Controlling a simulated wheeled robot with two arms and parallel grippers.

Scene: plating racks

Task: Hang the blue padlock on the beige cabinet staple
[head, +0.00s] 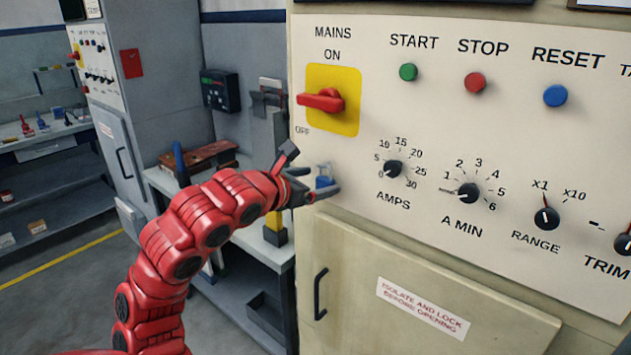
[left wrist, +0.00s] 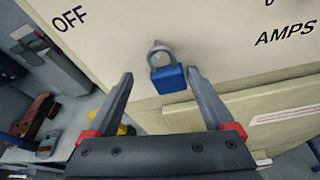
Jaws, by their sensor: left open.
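The blue padlock (left wrist: 168,79) is at the small grey staple (left wrist: 158,48) on the beige cabinet (head: 455,110). Its body hangs below the staple, slightly tilted in the left wrist view, with its grey shackle up at the metal; the exact threading is too small to make out. In the head view the padlock (head: 324,182) shows partly behind my left gripper (head: 312,171). My left gripper, also in the left wrist view (left wrist: 160,76), is open, with its fingers spread either side of the padlock and apart from it. My right gripper is not in view.
The yellow mains switch plate with a red handle (head: 323,100) is just above the staple. Knobs and buttons spread to the right. The lower door has a black handle (head: 320,293). A grey workbench (head: 262,250) stands left of the cabinet.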

